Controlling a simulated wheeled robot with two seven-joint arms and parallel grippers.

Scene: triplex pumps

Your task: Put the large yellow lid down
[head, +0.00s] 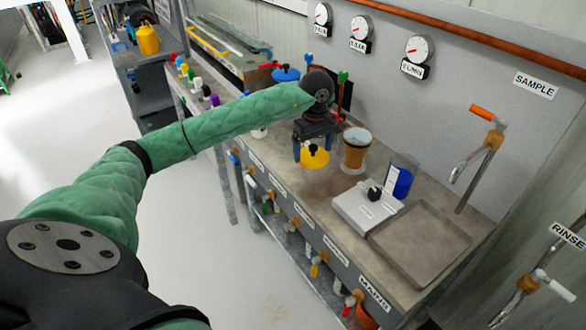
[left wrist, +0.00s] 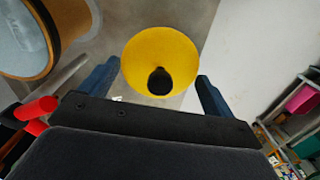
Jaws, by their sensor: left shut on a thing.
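The large yellow lid (head: 315,160) with a black knob is at my left gripper (head: 313,147), over the worktop, left of an orange-brown pot. In the left wrist view the round yellow lid (left wrist: 150,52) shows between the two blue fingers of the left gripper (left wrist: 158,82), its black knob facing the camera. The left gripper is shut on the lid. I cannot tell whether the lid touches the worktop. My right gripper is not in view.
The orange-brown pot (head: 356,150) stands close on the lid's right. A grey scale (head: 352,210), a blue container (head: 398,182) and a shallow tray (head: 425,245) stand further right. The worktop's (head: 300,190) front strip near the lid is bare.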

